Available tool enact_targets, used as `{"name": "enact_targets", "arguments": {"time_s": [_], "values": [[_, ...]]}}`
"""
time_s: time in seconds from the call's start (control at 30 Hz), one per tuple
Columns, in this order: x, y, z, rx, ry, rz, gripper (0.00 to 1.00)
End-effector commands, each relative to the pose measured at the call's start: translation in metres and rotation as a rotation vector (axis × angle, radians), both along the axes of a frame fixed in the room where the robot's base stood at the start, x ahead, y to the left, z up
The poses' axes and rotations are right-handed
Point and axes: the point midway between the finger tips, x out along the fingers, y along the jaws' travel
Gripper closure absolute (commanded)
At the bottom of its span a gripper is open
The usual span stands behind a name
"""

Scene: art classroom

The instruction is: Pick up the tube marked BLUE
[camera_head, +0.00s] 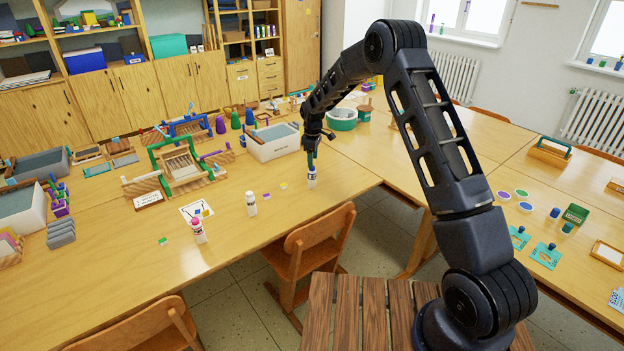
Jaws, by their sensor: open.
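Three small white tubes stand upright along the near part of the long wooden table (330,185). One tube (312,180) with dark blue marking stands directly under my gripper (312,163); its label is too small to read for certain. A second tube (251,205) stands to its left, and a third tube (198,233) with a pink cap stands farther left. My gripper points down, open, with its fingers at the top of the blue-marked tube. I cannot tell whether the fingers touch it, and they partly hide its top.
Small paint chips and a white card (196,211) lie near the tubes. A white basin (272,142) and a green-and-wood press frame (178,162) stand behind. A chair (308,245) stands at the table's near edge. The tabletop around the blue-marked tube is mostly clear.

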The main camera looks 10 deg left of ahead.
Motion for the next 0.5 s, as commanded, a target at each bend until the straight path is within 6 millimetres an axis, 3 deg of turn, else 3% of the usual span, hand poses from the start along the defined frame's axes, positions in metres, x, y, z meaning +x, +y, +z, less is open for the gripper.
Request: {"name": "enact_targets", "arguments": {"time_s": [0.1,0.37,0.5], "values": [[0.0,0.0,-0.018,-0.001,0.002,0.0,0.41],[0.0,0.001,-0.034,0.0,0.001,0.0,0.41],[0.0,0.002,-0.051,-0.001,0.001,0.0,0.41]]}}
